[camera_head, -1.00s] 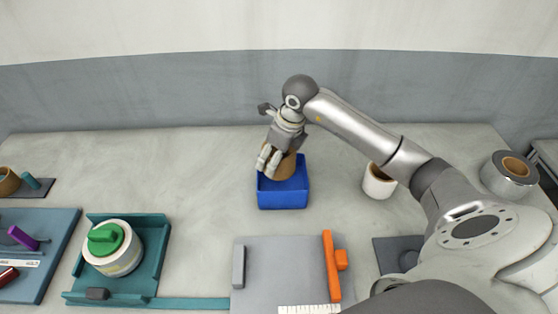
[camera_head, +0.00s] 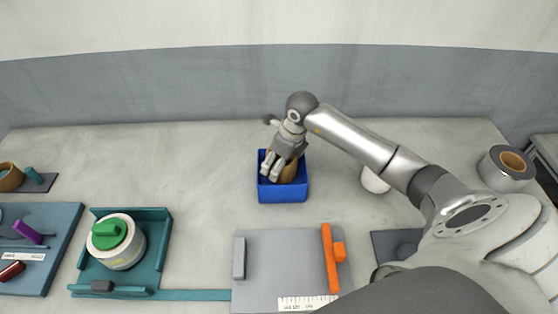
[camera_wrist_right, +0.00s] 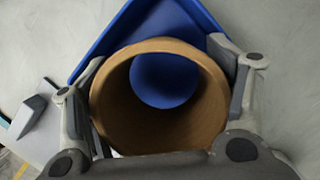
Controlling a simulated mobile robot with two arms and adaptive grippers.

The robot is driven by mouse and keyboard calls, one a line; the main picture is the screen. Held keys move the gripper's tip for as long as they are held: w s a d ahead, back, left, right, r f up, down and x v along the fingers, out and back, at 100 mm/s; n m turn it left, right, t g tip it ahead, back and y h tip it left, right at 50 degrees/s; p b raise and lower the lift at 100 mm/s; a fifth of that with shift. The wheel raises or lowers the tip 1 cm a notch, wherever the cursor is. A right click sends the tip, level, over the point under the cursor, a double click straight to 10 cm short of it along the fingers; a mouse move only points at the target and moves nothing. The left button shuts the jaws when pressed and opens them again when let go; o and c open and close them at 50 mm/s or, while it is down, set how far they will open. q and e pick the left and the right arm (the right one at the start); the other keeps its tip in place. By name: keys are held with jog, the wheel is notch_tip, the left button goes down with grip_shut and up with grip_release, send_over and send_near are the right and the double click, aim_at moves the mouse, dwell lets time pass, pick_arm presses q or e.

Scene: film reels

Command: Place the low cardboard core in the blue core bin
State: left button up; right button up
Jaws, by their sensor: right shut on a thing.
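The low cardboard core (camera_head: 290,171) is a brown ring, partly hidden behind my right gripper in the head view. My right gripper (camera_head: 272,172) is shut on it. In the right wrist view the core (camera_wrist_right: 212,100) sits between both fingers, and blue shows through its hole. The blue core bin (camera_head: 283,195) stands at the middle of the table. The core is inside the bin's outline, apparently down within its walls; whether it touches the floor I cannot tell. The bin's wall also shows in the right wrist view (camera_wrist_right: 105,45). My left gripper is not in view.
A teal fixture (camera_head: 155,255) with a green-topped reel (camera_head: 118,245) stands at left. A grey board (camera_head: 285,260) with an orange bar (camera_head: 329,255) lies in front. A white roll (camera_head: 374,181) is right of the bin, partly behind my arm. Table left of the bin is clear.

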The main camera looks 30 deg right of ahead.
jog(key=shift+f, duration=0.2)
jog(key=o, duration=1)
jog(key=shift+r, duration=0.15)
jog(key=shift+r+p, duration=0.25)
jog(key=shift+p, duration=0.05)
jog(key=shift+r+p, duration=0.45)
jog(key=shift+p, duration=0.05)
jog(key=b+v, duration=0.3)
jog(key=v, duration=0.8)
jog(key=shift+s+d+r, duration=0.1)
jog(key=shift+d+r, duration=0.05)
jog(key=shift+r, duration=0.15)
jog(key=shift+f, duration=0.1)
